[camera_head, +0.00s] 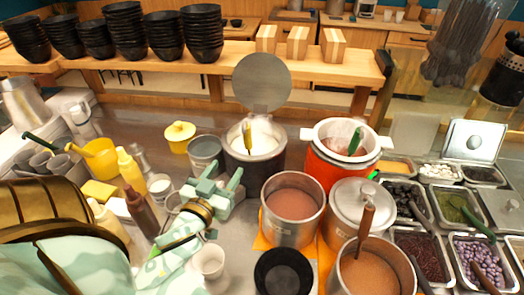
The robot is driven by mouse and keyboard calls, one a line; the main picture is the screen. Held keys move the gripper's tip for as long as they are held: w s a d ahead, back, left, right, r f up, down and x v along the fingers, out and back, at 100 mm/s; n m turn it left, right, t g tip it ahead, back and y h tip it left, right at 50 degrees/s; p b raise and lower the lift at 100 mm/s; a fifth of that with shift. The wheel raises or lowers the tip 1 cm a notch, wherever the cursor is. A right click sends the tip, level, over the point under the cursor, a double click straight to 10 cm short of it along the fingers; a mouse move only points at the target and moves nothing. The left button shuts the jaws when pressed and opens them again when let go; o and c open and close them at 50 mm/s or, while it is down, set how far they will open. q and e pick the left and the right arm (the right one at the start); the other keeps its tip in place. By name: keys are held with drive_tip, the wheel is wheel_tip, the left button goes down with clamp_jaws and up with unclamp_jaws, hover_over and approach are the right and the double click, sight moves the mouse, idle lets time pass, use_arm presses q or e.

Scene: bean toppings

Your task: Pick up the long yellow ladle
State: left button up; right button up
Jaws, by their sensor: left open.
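The long yellow ladle (247,138) stands in the white-lined dark pot (268,171) at the middle of the counter. Only its yellow upper part shows above the pot's white inside; its lower end is hidden. My left gripper (222,176) is pale green and open, with nothing seen between its fingers. It is in front and to the left of the pot, below the ladle in the picture and apart from it. My right gripper is not in view.
The pot's round grey lid (262,82) stands raised behind it. An orange pot (335,172) is to the right, with steel pots (292,222) in front. A grey container (205,152) and squeeze bottles (131,170) are at left. Topping trays (490,262) fill the right.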

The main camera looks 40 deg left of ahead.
use_arm(q)
approach(244, 141)
drive_tip(key=w, duration=0.2)
drive_tip(key=x, duration=0.5)
drive_tip(key=shift+w+a, duration=0.3)
drive_tip(key=shift+a, duration=0.05)
drive_tip(key=shift+w+a+r, duration=0.1)
drive_tip(key=shift+w, duration=0.3)
drive_tip(key=x, duration=0.5)
drive_tip(key=shift+s+r, duration=0.1)
drive_tip(key=shift+c, duration=0.7)
clamp_jaws()
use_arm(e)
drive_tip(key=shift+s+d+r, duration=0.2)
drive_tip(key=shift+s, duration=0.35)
